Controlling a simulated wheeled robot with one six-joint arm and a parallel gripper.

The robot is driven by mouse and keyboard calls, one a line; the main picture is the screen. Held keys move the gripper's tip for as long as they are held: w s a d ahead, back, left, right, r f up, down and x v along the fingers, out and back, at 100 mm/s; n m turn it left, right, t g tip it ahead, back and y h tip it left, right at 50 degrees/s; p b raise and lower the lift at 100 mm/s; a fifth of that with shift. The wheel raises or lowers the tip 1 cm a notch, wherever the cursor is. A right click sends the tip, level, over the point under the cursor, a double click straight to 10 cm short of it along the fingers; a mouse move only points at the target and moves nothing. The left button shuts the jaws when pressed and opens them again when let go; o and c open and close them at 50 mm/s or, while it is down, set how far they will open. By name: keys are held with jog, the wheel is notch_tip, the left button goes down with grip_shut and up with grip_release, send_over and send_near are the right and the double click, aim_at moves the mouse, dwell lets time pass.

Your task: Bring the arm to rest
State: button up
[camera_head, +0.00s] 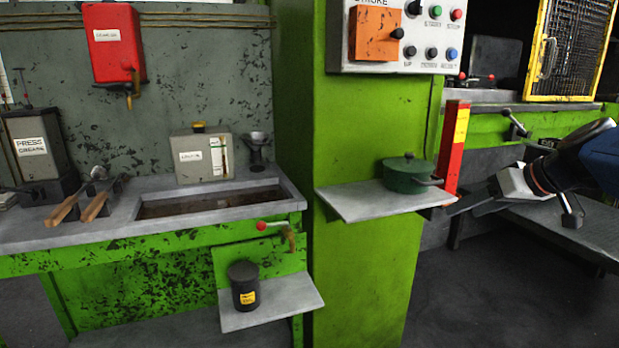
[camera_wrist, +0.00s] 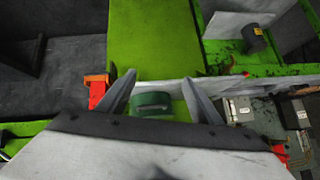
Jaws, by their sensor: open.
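My gripper (camera_head: 455,207) is at the right of the head view, its fingers pointing left toward the small shelf's right end. In the wrist view my gripper (camera_wrist: 157,76) has its two fingers spread apart with nothing visibly held. A dark green lidded pot (camera_head: 408,175) with a side handle sits upright on the grey shelf (camera_head: 365,203) of the green column. The pot (camera_wrist: 152,100) shows between the fingers in the wrist view. It appears apart from them, but the exact gap cannot be told.
A red and yellow upright post (camera_head: 457,145) stands at the shelf's right end, close to my fingers. A grey bench (camera_head: 565,225) lies below my arm. A yellow-framed mesh guard (camera_head: 570,50) is above. A black canister (camera_head: 243,285) stands on a low shelf. The dark floor at lower right is clear.

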jog(key=s+a+f+m+g+h, duration=0.1)
jog(key=s+a+f+h, duration=0.1)
jog(key=s+f, duration=0.7)
jog(key=s+a+f+m+g+h, duration=0.1)
jog(key=s+a+f+g+h, duration=0.1)
jog(key=s+a+f, duration=0.3)
jog(key=s+f, duration=0.4)
jog(key=s, duration=0.4)
jog(key=shift+s+f+m+h, duration=0.2)
jog(key=shift+s+m+h, duration=0.05)
jog(key=shift+m+h, duration=0.05)
